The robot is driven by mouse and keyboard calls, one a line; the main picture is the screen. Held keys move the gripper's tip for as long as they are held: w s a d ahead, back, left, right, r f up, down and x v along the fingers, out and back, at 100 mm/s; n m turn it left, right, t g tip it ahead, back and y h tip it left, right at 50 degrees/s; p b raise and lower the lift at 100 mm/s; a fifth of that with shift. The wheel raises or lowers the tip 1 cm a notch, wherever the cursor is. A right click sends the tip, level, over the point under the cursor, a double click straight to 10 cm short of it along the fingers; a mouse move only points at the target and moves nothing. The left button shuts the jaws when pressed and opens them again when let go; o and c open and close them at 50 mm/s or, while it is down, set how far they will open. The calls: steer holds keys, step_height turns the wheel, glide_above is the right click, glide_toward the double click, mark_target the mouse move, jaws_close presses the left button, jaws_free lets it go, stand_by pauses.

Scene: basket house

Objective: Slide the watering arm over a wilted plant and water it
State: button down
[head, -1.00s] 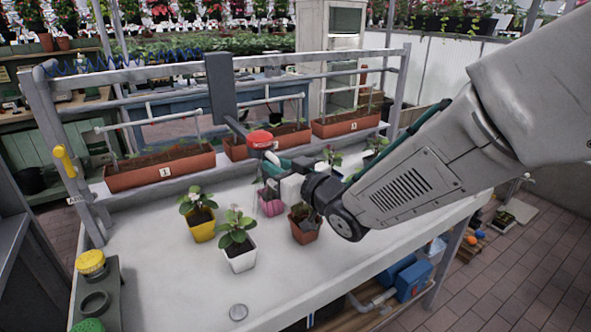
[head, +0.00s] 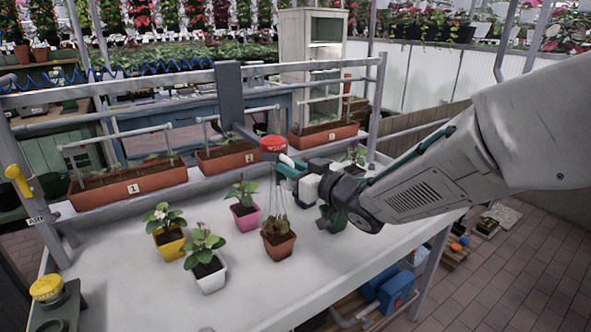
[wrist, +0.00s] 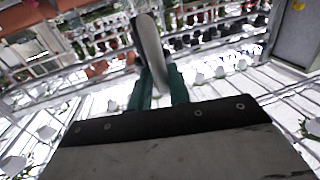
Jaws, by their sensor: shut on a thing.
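The watering arm hangs from a grey carriage (head: 229,95) on the rail and ends in a red head (head: 273,143). My gripper (head: 290,168) is shut on the arm's pale handle beside the head. In the wrist view the green fingers (wrist: 158,92) close around the grey-white handle (wrist: 150,48). Thin pale streaks, apparently water, show below the head above the plant in the terracotta pot (head: 279,246). That plant's leaves look low and dull. Plants in a pink pot (head: 245,220), yellow pot (head: 168,243) and white pot (head: 208,277) stand to the left with raised leaves.
A dark green pot (head: 333,220) is partly hidden by my gripper. Three troughs, the left one (head: 130,186) marked 1, line the table's back. A yellow knob (head: 46,287) is at front left. The white tabletop (head: 150,300) is bare at the front.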

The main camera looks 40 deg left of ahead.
steer(key=c, duration=1.5)
jaws_free()
steer(key=d, duration=0.2)
steer(key=s+d, duration=0.1)
steer(key=d, duration=0.4)
steer(key=shift+s+d, duration=0.2)
steer(key=shift+d, duration=0.15)
